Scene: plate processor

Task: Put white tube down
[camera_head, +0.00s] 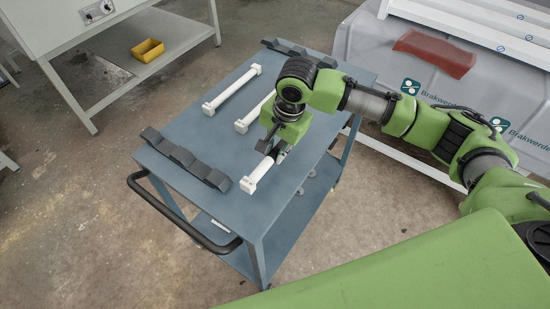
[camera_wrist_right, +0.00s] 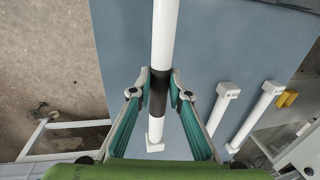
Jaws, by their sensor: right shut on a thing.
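My right gripper (camera_head: 277,152) is over the right part of the blue cart top and is shut on a white tube (camera_head: 257,176). In the right wrist view, the fingers of the right gripper (camera_wrist_right: 160,88) close on the black band in the middle of the held white tube (camera_wrist_right: 165,35). The tube's square white end points toward the cart's handle side. I cannot tell whether the tube touches the cart top. Two other white tubes (camera_head: 232,89) (camera_head: 253,114) lie to its left, the nearer one partly hidden by my arm. My left gripper is not in view.
The blue cart (camera_head: 215,145) has a black handle (camera_head: 180,218). Dark notched holders lie along its near edge (camera_head: 185,160) and far edge (camera_head: 298,51). A yellow bin (camera_head: 147,51) sits on a side table at the upper left. A covered machine (camera_head: 365,60) stands behind.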

